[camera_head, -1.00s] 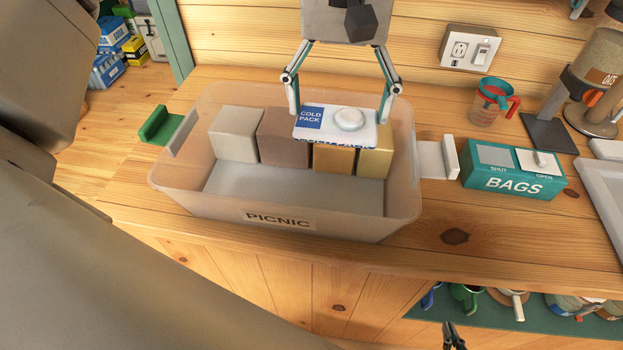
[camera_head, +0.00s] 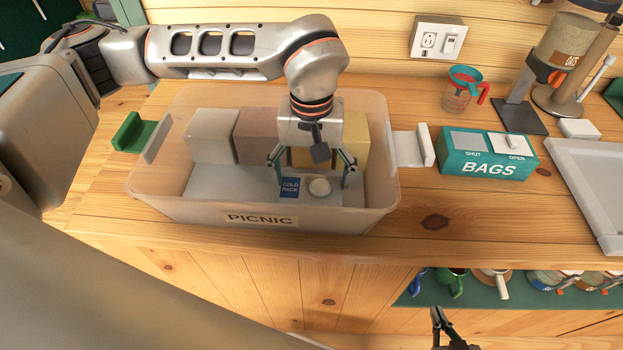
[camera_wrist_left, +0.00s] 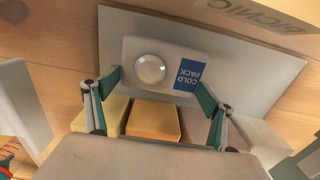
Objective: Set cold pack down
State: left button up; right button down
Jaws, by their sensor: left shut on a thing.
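The white cold pack (camera_head: 306,189), with a blue label and a round white knob, is inside the clear PICNIC bin (camera_head: 335,220), toward its front right. My left gripper (camera_head: 313,183) points down into the bin and is shut on the pack, one finger at each end. The wrist view shows the pack (camera_wrist_left: 165,64) lying flat, label up, between the teal fingertips (camera_wrist_left: 160,85). I cannot tell whether its underside touches the bin floor. My right gripper (camera_head: 450,328) shows only in part at the bottom edge of the head view; its opening is unclear.
Several blocks stand along the bin's back: white (camera_head: 212,135), brown (camera_head: 257,135) and gold ones (camera_head: 355,140). The bin floor left of the pack (camera_head: 225,183) is clear. A teal BAGS box (camera_head: 487,165), a measuring cup (camera_head: 461,90) and a grey tray (camera_head: 595,190) are to the right.

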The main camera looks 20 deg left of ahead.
aim_at(312, 182)
pick_arm(q)
jog(key=shift+f, duration=0.75)
jog(key=shift+f, duration=0.15)
jog(key=o, duration=1.2)
notch_tip(312, 182, up, 12)
